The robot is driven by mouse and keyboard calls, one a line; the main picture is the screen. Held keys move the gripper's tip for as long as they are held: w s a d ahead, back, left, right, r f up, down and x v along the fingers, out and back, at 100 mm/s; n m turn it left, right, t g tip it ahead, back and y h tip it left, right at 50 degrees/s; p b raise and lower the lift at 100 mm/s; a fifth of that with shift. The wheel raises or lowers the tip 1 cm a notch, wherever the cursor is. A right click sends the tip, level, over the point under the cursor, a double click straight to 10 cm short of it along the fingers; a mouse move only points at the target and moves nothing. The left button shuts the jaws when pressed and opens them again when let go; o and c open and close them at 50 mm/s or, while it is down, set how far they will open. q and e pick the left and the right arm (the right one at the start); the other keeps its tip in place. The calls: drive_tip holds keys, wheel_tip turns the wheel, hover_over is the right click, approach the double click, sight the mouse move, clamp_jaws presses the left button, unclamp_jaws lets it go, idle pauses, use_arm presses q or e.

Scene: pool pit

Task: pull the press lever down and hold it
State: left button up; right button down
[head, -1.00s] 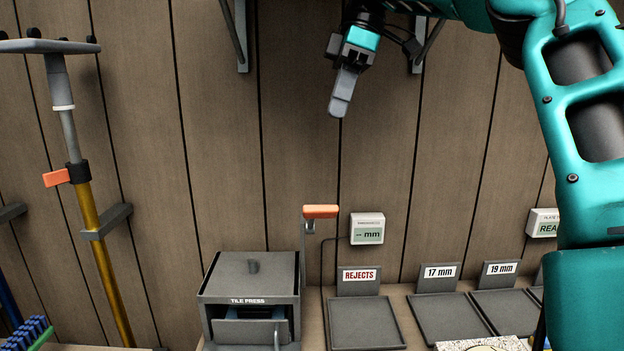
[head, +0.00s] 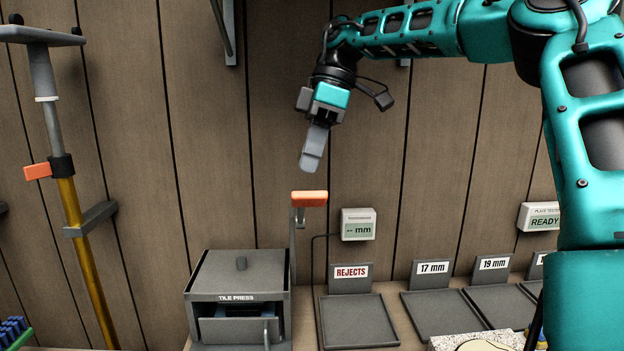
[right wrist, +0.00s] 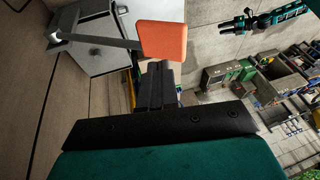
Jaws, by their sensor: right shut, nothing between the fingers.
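The tile press (head: 238,290) is a grey box at the lower middle of the head view, with its lever upright on its right side. The lever's orange handle (head: 310,198) is at the top of that lever. My right gripper (head: 311,158) is shut and empty, pointing down a little above the orange handle and apart from it in the head view. In the right wrist view the orange handle (right wrist: 163,40) shows just beyond the dark fingers (right wrist: 158,80). Whether they touch cannot be told there. My left gripper is not in the head view.
To the right of the press lie a rejects tray (head: 358,322), a 17 mm tray (head: 440,312) and a 19 mm tray (head: 503,305). A small display box (head: 358,225) is on the plank wall beside the lever. A yellow pole (head: 84,245) stands at left.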

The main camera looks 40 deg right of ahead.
drive_tip(key=shift+s+a+f, duration=0.25)
drive_tip(key=shift+s+f, duration=0.1)
drive_tip(key=shift+f, duration=0.2)
drive_tip(key=shift+s+a+f, duration=0.2)
drive_tip(key=shift+s+f, duration=0.1)
drive_tip(key=shift+f, duration=0.2)
drive_tip(key=shift+b, duration=0.3)
